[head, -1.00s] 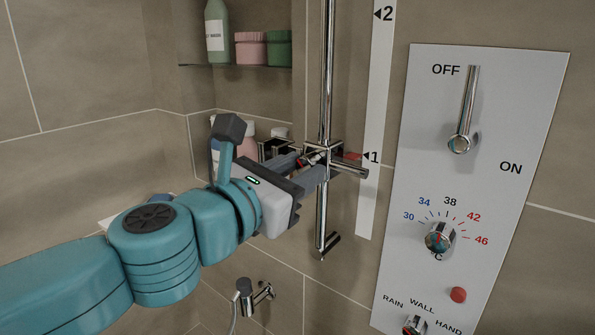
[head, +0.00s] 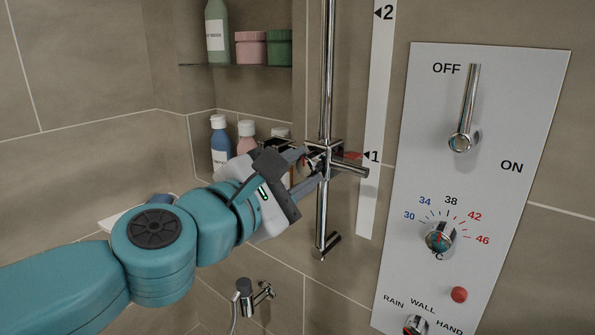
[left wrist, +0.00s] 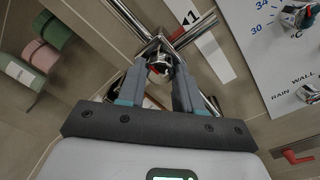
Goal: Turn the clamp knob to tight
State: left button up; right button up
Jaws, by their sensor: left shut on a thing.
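The clamp knob (left wrist: 158,66) is a small chrome knob with a red mark, on the clamp (head: 322,152) that sits on the vertical chrome rail (head: 326,75). My left gripper (head: 312,166) reaches it from the left and is shut on the knob. In the left wrist view the two fingers (left wrist: 159,80) stand on either side of the knob. The fingers partly hide the knob in the head view. A red pointer (head: 352,155) on the clamp is level with mark 1 on the white scale (head: 374,120). My right gripper is not in view.
A control panel (head: 400,200) with a lever (head: 470,100), a temperature dial (head: 440,237) and a red button (head: 459,295) is to the right. Bottles (head: 219,145) stand in the niche behind my gripper. A glass shelf (head: 235,66) holds more containers. A hand-shower holder (head: 262,292) is below.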

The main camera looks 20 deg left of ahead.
pick_arm(q)
jog(key=m, duration=0.5)
jog(key=shift+m, duration=0.4)
jog(key=shift+m+h, duration=0.3)
jog(key=shift+m, duration=1.9)
jog(key=o, duration=1)
jog(key=shift+o, duration=0.2)
jog(key=p+v, duration=0.3)
jog(key=v, duration=1.3)
jog(key=shift+s+a+p, duration=0.15)
jog(key=shift+p, duration=0.25)
